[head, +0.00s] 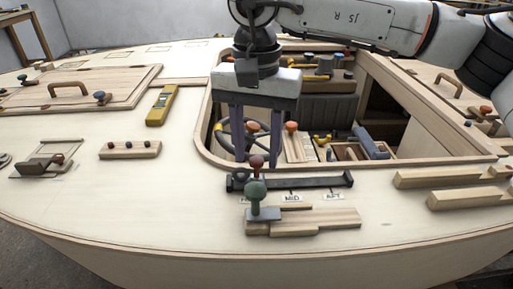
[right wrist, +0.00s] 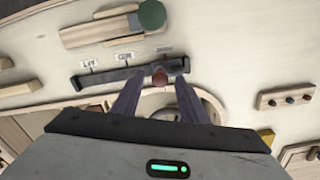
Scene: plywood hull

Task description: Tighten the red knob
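A small dark red knob (head: 256,161) stands at the left part of a dark slotted bar (head: 318,182) on the deck. My right gripper (head: 258,153) points down over it, its two fingers apart on either side. In the right wrist view the red knob (right wrist: 159,79) shows between the open fingertips (right wrist: 157,88), apart from both fingers. A green knob (head: 256,191) on a grey lever stands just in front of it. Which knob the task means is not certain, as orange-red knobs (head: 291,126) also show in the cockpit. My left gripper is not in view.
The cockpit opening (head: 200,150) lies behind the bar, with a wheel and tools inside. A yellow device (head: 162,105) and a wooden strip with dark pegs (head: 130,150) lie to the left. Wooden blocks (head: 450,177) lie to the right. Bare deck surrounds these.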

